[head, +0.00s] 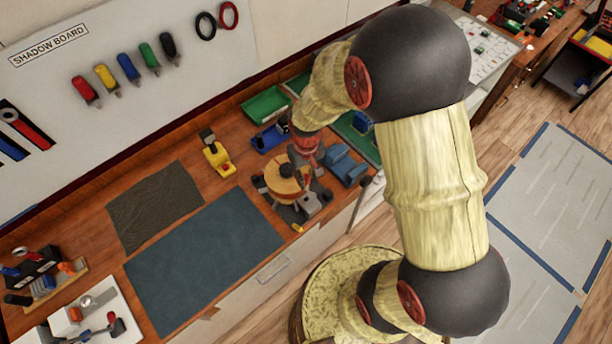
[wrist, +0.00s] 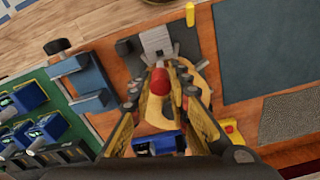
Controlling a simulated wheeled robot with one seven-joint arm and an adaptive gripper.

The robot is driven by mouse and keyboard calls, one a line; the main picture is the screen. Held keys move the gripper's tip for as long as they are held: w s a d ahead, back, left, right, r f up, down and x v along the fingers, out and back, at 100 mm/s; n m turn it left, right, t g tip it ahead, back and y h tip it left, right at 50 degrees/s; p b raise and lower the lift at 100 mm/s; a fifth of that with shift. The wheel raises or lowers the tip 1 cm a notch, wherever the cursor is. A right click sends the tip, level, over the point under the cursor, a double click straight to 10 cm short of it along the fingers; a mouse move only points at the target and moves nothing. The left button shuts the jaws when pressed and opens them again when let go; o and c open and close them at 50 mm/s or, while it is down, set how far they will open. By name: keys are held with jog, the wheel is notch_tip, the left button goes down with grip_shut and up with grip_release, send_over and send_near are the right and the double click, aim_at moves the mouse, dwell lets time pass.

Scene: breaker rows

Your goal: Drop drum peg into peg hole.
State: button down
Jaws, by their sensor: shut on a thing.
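A red-topped peg (wrist: 162,82), which looks like the drum peg, is between my fingertips in the wrist view. My gripper (wrist: 172,92) is shut on it. Below is a round tan wooden drum (wrist: 203,77) on a dark base; my fingers and the peg cover part of it. The drum also shows in the head view (head: 284,187), with my gripper (head: 304,172) over its right side. I cannot make out the peg hole, nor whether the peg's lower end touches the drum.
A green tray (head: 265,104) is behind. A blue-grey mat (head: 205,262) lies clear on the bench at left.

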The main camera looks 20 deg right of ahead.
aim_at(306, 190)
jog(key=shift+f+b, duration=2.1)
jog(key=shift+f, duration=0.8)
jog(key=shift+f+b, duration=0.8)
jog(key=shift+f, duration=0.3)
jog(key=shift+r, duration=0.15)
jog(key=shift+r+p, duration=0.65)
jog(key=shift+r, duration=0.1)
jog(key=shift+f+b, duration=0.65)
jog(key=shift+f, duration=0.25)
dwell(0.8)
jog(key=c, duration=1.7)
grip_release()
jog(key=shift+c, duration=0.2)
jog(key=shift+o, duration=0.6)
